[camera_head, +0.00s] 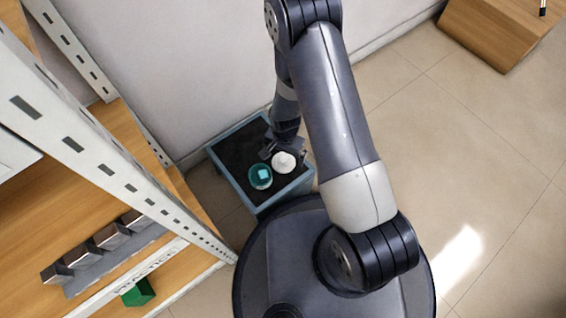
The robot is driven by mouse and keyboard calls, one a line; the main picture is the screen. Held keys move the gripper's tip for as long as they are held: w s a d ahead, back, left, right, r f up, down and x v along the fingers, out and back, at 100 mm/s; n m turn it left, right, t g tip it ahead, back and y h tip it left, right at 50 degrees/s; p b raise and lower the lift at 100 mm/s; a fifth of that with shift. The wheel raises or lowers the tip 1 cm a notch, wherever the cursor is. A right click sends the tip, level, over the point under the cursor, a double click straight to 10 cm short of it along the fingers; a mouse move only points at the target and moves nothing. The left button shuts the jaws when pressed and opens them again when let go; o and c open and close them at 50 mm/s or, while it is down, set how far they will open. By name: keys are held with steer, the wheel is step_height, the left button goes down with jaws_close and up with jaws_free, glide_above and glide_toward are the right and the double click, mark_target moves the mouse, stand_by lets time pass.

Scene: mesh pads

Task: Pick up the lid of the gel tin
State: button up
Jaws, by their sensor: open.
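A small low table with a black top and a grey-blue rim (228,177) stands by the wall. On it is a round white piece (284,163), and close to its lower left a round teal piece (261,184) with a pale blue square in its middle. The white one looks like the lid and the teal one like the open gel tin, but I cannot tell for sure at this size. My gripper (283,151) is open, at the upper edge of the white piece. Its fingertips are small and dark, and I cannot tell whether they touch it.
A shelf unit with white perforated posts (120,155) and wooden boards stands close on the left, holding several dark boxes (95,250) and a green item (138,292). The wall is behind the table. A wooden cabinet (500,30) is at the upper right. The tiled floor at right is clear.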

mark_target(283, 159)
step_height(283, 159, down, 4)
steer(key=shift+a+r+b, duration=0.1)
steer(key=shift+a+b, duration=0.05)
steer(key=shift+b, duration=0.65)
steer(key=shift+c, duration=0.4)
steer(key=c, duration=1)
